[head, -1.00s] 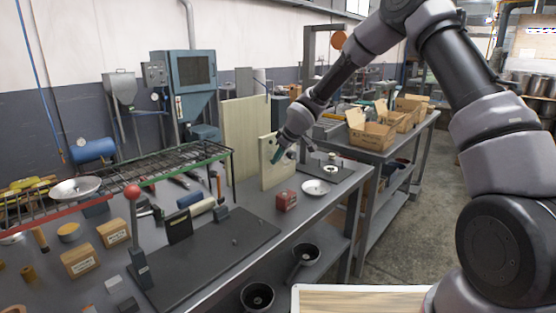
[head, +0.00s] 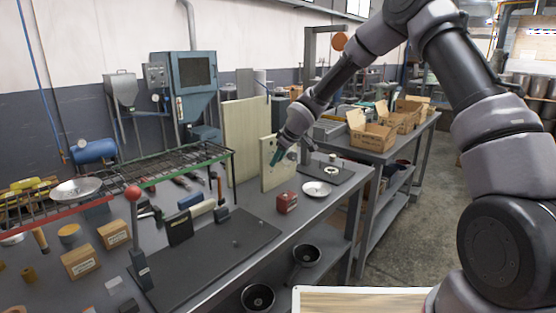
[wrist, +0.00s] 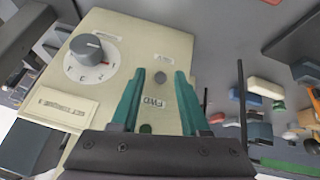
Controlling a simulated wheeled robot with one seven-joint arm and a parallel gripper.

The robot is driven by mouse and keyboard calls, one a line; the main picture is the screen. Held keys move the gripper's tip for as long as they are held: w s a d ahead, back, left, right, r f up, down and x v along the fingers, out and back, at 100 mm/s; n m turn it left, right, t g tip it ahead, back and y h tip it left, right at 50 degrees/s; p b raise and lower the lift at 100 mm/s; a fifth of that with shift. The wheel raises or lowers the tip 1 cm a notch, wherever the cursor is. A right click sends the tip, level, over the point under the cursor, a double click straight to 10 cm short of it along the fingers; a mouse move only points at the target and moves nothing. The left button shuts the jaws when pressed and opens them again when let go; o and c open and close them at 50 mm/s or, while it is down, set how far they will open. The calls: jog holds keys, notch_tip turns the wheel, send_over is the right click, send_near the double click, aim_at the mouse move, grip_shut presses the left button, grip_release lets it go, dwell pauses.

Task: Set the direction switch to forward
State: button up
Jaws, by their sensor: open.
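The cream control panel (head: 269,178) stands upright on the bench, and it fills the middle of the wrist view (wrist: 115,30). On it is a grey dial knob (wrist: 92,46) on a white scale with a red mark. A small dark round part (wrist: 160,77) and an FWD label (wrist: 153,103) lie between my fingers in the picture; a dark green spot (wrist: 145,128) is below them. I cannot tell which part is the direction switch or how it is set. My gripper (wrist: 158,80) has two teal fingers, apart and empty, in front of the panel. It also shows in the head view (head: 277,157).
A red box (head: 287,202) and a white dish (head: 316,189) stand beside the panel. A wire rack (head: 190,158) is to the left. Cardboard boxes (head: 372,134) sit on the far bench.

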jog(key=v, duration=1)
jog(key=shift+r, duration=0.25)
jog(key=shift+s+d, duration=0.1)
jog(key=shift+s, duration=0.05)
jog(key=s+d+r+m+t+h, duration=0.15)
jog(key=s+d+r+m, duration=0.25)
jog(key=s+d+r, duration=0.4)
jog(key=s+d+r+m+h, duration=0.35)
jog(key=s+d+r, duration=0.2)
jog(key=d, duration=0.55)
jog(key=s+d+r+m, duration=0.2)
jog(key=s+m, duration=0.1)
jog(key=s, duration=0.3)
jog(key=s+d+r+m+y, duration=0.1)
jog(key=s+d+r+m, duration=0.1)
jog(key=s, duration=0.4)
jog(key=s+d+r+m+y, duration=0.1)
jog(key=s+d+r+m, duration=0.1)
jog(key=s, duration=0.5)
jog(key=shift+d+m+t, duration=0.35)
jog(key=shift+d+m, duration=0.35)
jog(key=shift+m, duration=0.15)
jog(key=shift+s, duration=0.1)
